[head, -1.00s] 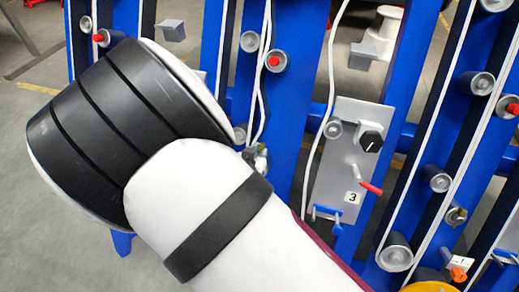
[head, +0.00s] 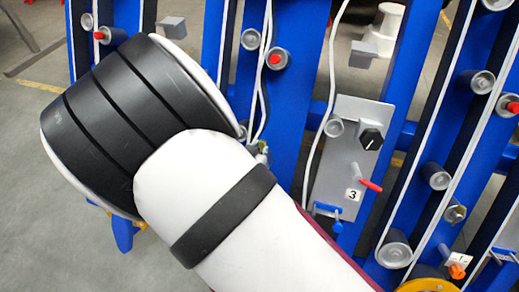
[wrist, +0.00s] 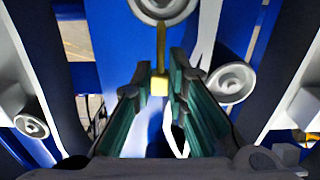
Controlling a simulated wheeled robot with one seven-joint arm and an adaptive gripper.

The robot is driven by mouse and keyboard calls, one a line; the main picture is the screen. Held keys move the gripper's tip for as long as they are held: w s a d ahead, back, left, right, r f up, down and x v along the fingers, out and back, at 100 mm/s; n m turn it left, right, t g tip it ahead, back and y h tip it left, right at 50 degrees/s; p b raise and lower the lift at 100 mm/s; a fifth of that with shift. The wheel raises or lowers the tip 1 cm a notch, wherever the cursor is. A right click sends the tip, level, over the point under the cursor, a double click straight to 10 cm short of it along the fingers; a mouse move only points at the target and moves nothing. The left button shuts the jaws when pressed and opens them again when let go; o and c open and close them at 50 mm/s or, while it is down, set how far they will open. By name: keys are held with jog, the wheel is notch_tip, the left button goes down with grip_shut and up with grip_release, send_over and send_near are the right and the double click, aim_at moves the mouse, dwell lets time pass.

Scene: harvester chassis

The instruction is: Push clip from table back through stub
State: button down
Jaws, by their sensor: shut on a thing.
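My gripper (wrist: 159,74) shows in the wrist view, its green-padded fingers shut on a small yellow clip (wrist: 159,84). The clip has a block end between the fingertips and a thin shaft pointing up in the picture. A round grey stub (wrist: 163,8) is at the top edge, just beyond the clip's thin end. I cannot tell whether the clip touches it. Another grey stub (wrist: 230,82) is to the right of the fingers. In the head view my arm hides the gripper and the clip. The table is not clearly seen.
The blue frame (head: 300,100) carries several grey stubs, some with red clips, such as one at top centre (head: 275,59). White cables (head: 328,110) run down it. A grey panel (head: 350,150) with a black knob (head: 371,139) and red lever (head: 370,185) projects right of my arm.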

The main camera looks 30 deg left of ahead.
dwell(0.4)
jog(key=shift+s+d+f+b, duration=0.1)
jog(key=shift+s+f+b, duration=0.3)
jog(key=shift+f, duration=0.45)
jog(key=shift+s+d+f+b, duration=0.1)
jog(key=shift+s+f+b, duration=0.2)
jog(key=shift+s+f, duration=0.35)
jog(key=c, duration=1.5)
grip_release()
jog(key=shift+w+f, duration=0.1)
jog(key=shift+f, duration=0.1)
jog(key=v, duration=1.2)
jog(key=shift+d, duration=0.1)
jog(key=shift+w, duration=0.1)
